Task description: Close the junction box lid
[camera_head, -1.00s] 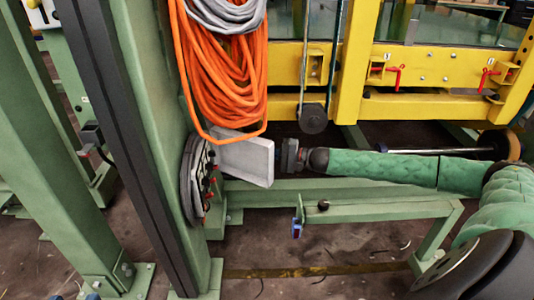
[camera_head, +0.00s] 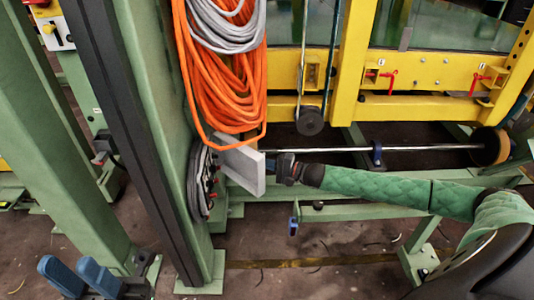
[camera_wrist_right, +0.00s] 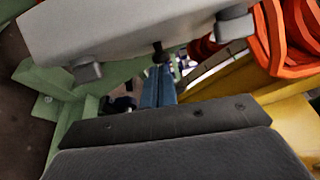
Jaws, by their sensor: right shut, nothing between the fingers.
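The junction box lid (camera_head: 243,171) is a light grey panel standing out at an angle from the green post. Dark round parts and cables of the junction box (camera_head: 199,180) show at its left. My right gripper (camera_head: 272,168) is beside the lid's right edge, its fingers partly hidden. In the right wrist view, its blue fingers (camera_wrist_right: 158,86) are together with nothing between them, just below the lid's grey face (camera_wrist_right: 135,28); whether they touch it is unclear. My left gripper (camera_head: 78,268) is at the bottom left, far from the lid, with its blue fingers apart and empty.
Orange cable coils (camera_head: 222,95) hang directly above the lid. The green post (camera_head: 155,110) stands left of it. A yellow frame (camera_head: 420,72) runs behind, and a low green rail (camera_head: 360,212) lies below my right arm. Open floor (camera_head: 300,280) is in front.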

